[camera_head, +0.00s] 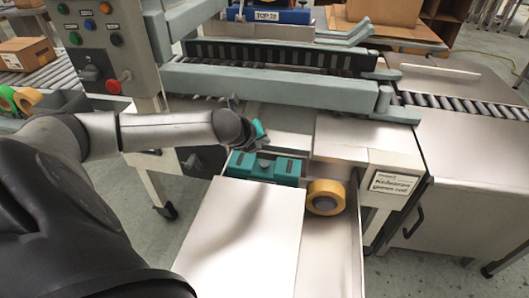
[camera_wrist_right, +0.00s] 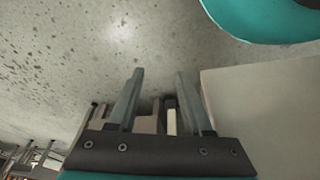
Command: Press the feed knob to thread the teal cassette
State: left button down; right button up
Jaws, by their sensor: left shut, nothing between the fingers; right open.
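The teal cassette (camera_head: 285,172) sits in the machine's bay in the head view, between the roller frame and the pale flat panel. A small dark knob-like part (camera_head: 264,164) shows on its top; I cannot tell for sure that it is the feed knob. My left gripper (camera_head: 260,134) is shut and empty, just behind and above the cassette, with a teal part at its tip. I cannot tell whether it touches anything. My right gripper (camera_wrist_right: 159,73) is open and empty in the right wrist view, above the floor, and away from the cassette.
A yellow tape roll (camera_head: 325,197) is right of the cassette. A control post (camera_head: 108,45) with buttons and a red knob stands at left. Grey rails (camera_head: 270,84) cross behind. The pale panel (camera_head: 243,235) in front is clear.

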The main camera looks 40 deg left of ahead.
pick_arm(q)
jog(key=b, duration=0.4)
send_over(266, 163)
jog(key=s, duration=0.2)
jog(key=f, duration=0.4)
jog(key=shift+w+d+f, duration=0.1)
jog(key=shift+w+f, duration=0.15)
jog(key=shift+f+b, duration=0.4)
jog(key=shift+f, duration=0.25)
pick_arm(e)
notch_tip(266, 163, up, 11)
jog(key=w+t, duration=0.1)
jog(key=w, duration=0.1)
jog(key=shift+w+a+t, duration=0.15)
jog(key=shift+a+t, duration=0.05)
jog(key=shift+t, duration=0.2)
jog(key=shift+f, duration=0.15)
pick_arm(q)
jog(key=shift+f, duration=0.35)
pick_arm(e)
jog(key=shift+r, duration=0.25)
